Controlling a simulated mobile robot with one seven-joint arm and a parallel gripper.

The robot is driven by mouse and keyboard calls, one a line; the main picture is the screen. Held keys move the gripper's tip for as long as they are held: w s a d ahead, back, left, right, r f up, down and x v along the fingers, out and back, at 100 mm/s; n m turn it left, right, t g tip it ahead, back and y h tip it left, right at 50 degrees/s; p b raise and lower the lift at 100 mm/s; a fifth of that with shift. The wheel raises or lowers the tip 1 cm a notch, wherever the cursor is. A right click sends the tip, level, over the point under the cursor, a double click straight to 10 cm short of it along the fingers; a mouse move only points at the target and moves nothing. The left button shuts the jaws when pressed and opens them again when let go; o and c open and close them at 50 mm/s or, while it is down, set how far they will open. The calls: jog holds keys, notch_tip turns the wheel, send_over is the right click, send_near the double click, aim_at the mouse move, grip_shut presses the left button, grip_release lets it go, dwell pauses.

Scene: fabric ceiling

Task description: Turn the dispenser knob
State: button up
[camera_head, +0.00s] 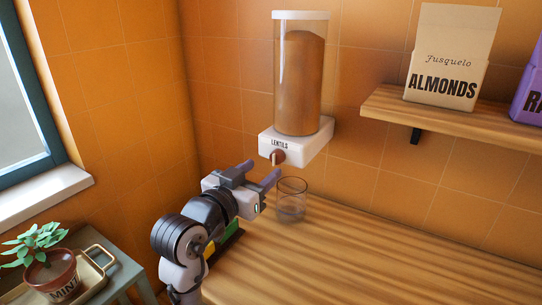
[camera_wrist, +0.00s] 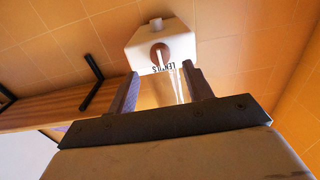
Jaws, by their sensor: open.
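The lentils dispenser (camera_head: 301,80) is mounted on the tiled wall, with a clear cylinder filled with brown lentils above a white base (camera_head: 312,141) labelled "LENTILS". The round reddish-brown knob (camera_head: 277,157) is on the front of the base. In the wrist view the dispenser looks upside down, and the knob (camera_wrist: 159,53) shows just beyond the fingertips. My gripper (camera_head: 262,170) is open and empty, just in front of and slightly below the knob. Its fingers (camera_wrist: 161,74) appear apart from the knob, one on each side of its line; the exact gap is hard to tell.
A clear glass (camera_head: 291,200) stands on the wooden counter (camera_head: 380,258) below the dispenser. A wooden shelf (camera_head: 375,103) at the right holds an almonds box (camera_head: 452,60) and a purple package (camera_head: 529,95). A potted mint plant (camera_head: 52,275) stands at lower left. The counter's right side is clear.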

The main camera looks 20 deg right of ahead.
aim_at(273, 161)
jog(key=p+x, duration=0.1)
jog(key=x, duration=0.4)
jog(key=c, duration=1)
jog(key=shift+o, duration=0.2)
jog(key=shift+f+m+b, duration=0.1)
jog(key=shift+m+b, duration=0.2)
jog(key=shift+b, duration=0.1)
